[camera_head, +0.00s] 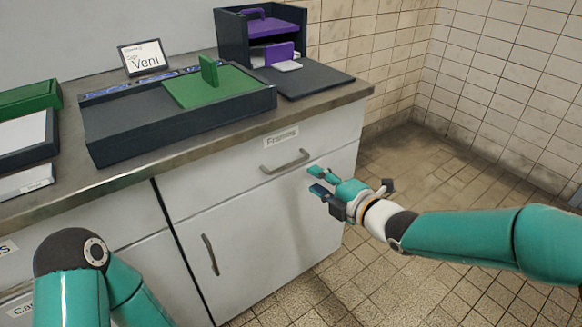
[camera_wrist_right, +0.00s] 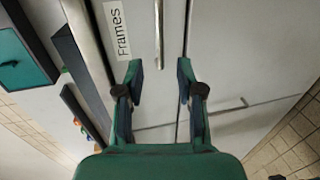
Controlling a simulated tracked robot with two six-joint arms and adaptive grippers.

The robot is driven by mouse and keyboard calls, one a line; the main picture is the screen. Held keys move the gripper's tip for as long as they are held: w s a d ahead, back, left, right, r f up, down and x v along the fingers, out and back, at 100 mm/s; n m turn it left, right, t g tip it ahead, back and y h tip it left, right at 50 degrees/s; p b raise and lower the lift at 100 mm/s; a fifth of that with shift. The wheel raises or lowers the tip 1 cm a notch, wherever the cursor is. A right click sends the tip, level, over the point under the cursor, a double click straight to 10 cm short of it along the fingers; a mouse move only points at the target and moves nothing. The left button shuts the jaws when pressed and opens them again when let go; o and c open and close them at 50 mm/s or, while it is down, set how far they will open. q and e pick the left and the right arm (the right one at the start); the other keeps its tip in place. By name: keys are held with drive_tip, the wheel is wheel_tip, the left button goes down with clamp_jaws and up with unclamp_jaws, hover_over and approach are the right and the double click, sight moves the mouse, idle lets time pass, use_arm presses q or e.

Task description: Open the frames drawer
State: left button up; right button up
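The frames drawer (camera_head: 225,178) is a pale grey front under the worktop and sits flush with the cabinet. Its label (camera_head: 281,137) reads "Frames", and its bar handle (camera_head: 286,161) is grey metal. My right gripper (camera_head: 316,179) is open and empty, in front of the drawer and just right of the handle. In the right wrist view the fingers (camera_wrist_right: 159,75) are spread, with the handle (camera_wrist_right: 158,35) lined up between them and beyond their tips, apart from them. The label also shows there (camera_wrist_right: 118,28). My left arm shows at lower left, but its gripper is out of view.
A cabinet door with a handle (camera_head: 210,254) is below the drawer. On the worktop are a dark tray (camera_head: 180,125) with a green lidded panel (camera_head: 212,87), a "Vent" sign (camera_head: 143,57) and a dark rack (camera_head: 232,38) with purple pieces. The tiled floor at right is clear.

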sight(292, 166)
drive_tip(key=x, duration=1.1)
drive_tip(key=shift+a, duration=0.1)
clamp_jaws()
drive_tip(key=shift+f, duration=0.1)
